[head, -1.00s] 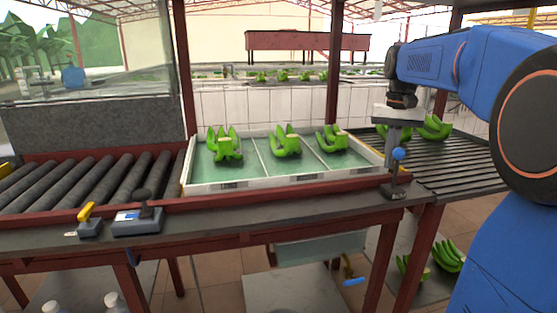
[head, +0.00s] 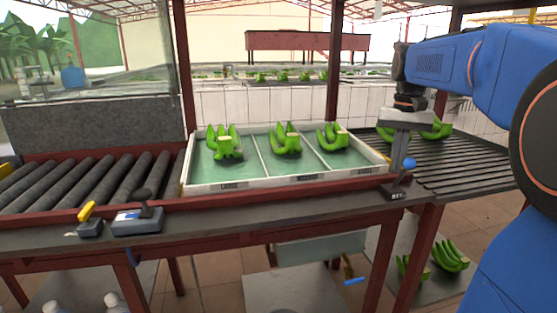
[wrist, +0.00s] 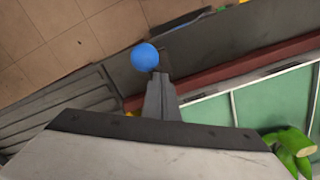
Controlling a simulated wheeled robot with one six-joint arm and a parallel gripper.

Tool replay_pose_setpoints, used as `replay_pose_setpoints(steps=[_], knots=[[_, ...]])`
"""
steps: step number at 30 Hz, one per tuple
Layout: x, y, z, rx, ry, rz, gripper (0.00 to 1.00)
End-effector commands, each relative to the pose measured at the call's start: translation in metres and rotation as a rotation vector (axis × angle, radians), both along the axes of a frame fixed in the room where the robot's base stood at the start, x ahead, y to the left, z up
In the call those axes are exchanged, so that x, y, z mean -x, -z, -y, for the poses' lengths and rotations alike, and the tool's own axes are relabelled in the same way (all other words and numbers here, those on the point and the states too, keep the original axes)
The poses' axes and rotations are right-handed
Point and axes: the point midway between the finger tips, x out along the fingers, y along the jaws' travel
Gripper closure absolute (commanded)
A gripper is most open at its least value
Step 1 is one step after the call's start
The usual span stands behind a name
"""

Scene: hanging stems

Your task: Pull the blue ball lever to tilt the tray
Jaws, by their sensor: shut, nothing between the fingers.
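The blue ball (head: 409,163) tops a short lever on a small dark base (head: 394,193) at the right end of the front ledge. The lever leans to the right and toward the head camera. My gripper (head: 397,172) points down, shut and empty, just left of and behind the ball. In the wrist view my gripper's fingertips (wrist: 158,78) are close beside the blue ball (wrist: 144,57); whether they touch is unclear. The white-rimmed tray (head: 262,184) has a green floor in three compartments, each with a green banana bunch (head: 286,141). It looks about level.
A roller conveyor (head: 90,180) lies left of the tray, and a slatted dark surface (head: 470,165) with more bananas lies right. A yellow-handled switch (head: 88,212) and a black-knobbed control box (head: 138,219) sit on the front ledge. Banana bunches (head: 450,255) lie below right.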

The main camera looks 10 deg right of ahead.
Motion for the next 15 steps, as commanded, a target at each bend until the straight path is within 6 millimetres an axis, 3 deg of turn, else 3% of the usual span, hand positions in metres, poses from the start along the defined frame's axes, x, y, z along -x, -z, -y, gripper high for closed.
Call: replay_pose_setpoints(steps=[7, 15], knots=[[-0.006, -0.003, 0.0, 0.0, 0.0, 0.001, 1.0], [-0.006, -0.028, 0.0, 0.001, 0.0, 0.002, 1.0]])
